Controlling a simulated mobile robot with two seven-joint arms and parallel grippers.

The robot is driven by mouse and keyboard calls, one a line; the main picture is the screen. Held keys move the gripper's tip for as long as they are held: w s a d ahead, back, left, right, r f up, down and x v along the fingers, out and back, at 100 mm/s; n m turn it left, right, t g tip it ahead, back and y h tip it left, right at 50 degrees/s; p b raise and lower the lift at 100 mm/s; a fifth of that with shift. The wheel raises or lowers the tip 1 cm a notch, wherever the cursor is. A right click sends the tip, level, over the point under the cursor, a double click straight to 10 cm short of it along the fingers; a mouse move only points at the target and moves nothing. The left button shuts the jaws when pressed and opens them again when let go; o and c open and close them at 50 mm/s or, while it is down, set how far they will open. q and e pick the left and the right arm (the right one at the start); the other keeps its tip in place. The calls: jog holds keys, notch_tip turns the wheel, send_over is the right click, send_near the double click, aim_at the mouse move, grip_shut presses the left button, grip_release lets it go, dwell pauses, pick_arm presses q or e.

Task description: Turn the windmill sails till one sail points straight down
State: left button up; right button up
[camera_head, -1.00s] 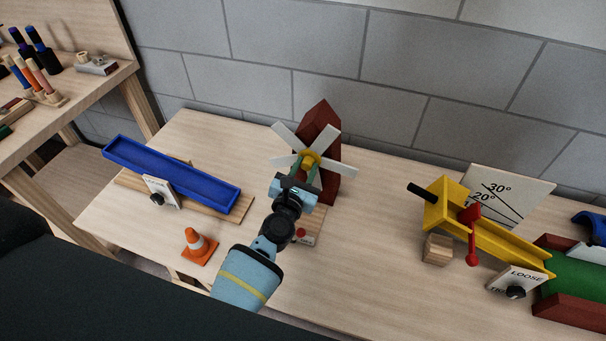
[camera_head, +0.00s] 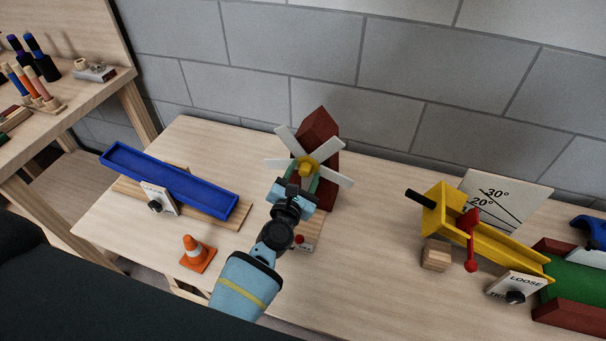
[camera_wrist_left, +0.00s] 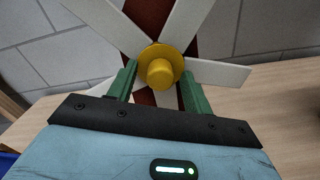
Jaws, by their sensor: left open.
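The windmill (camera_head: 316,129) is a dark red tower with a yellow hub (camera_head: 305,168) and several white sails. In the head view the sails spread up-left, up-right, left and right-downward; my gripper hides the lower part. My left gripper (camera_wrist_left: 160,90) is open, its green fingers either side of the space just below the hub (camera_wrist_left: 160,72). In the left wrist view a white strip, apparently a sail (camera_wrist_left: 168,99), shows between the fingers, pointing roughly down. I cannot tell whether a finger touches it. The right gripper is not in view.
A yellow chute (camera_head: 488,240), a wooden block (camera_head: 435,255) and an angle board (camera_head: 515,195) stand right. The table between windmill and block is clear.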

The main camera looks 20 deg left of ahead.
pick_arm(q)
jog(key=s+p, duration=0.1)
jog(key=s, duration=0.6)
jog(key=shift+s+a, duration=0.15)
jog(key=shift+s, duration=0.2)
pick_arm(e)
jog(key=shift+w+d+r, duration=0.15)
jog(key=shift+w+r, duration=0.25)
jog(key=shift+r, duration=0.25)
pick_arm(q)
jog(key=s+a+f+m+g, duration=0.1)
jog(key=s+f+m+g, duration=0.2)
jog(key=s+m, duration=0.8)
jog(key=s+a+f+m+g+h, duration=0.1)
jog(key=s+f+m+g, duration=0.2)
jog(key=s+f+m, duration=0.3)
jog(key=s+a+f+m+g+p, duration=0.1)
jog(key=s+f+m, duration=0.4)
jog(key=s+m, duration=1.1)
jog(key=shift+s+a+f+g, duration=0.25)
jog(key=shift+a+g, duration=0.35)
jog(key=shift+g, duration=0.5)
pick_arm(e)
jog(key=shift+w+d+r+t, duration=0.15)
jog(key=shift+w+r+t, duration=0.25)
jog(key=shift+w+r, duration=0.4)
pick_arm(q)
jog(key=shift+w, duration=0.1)
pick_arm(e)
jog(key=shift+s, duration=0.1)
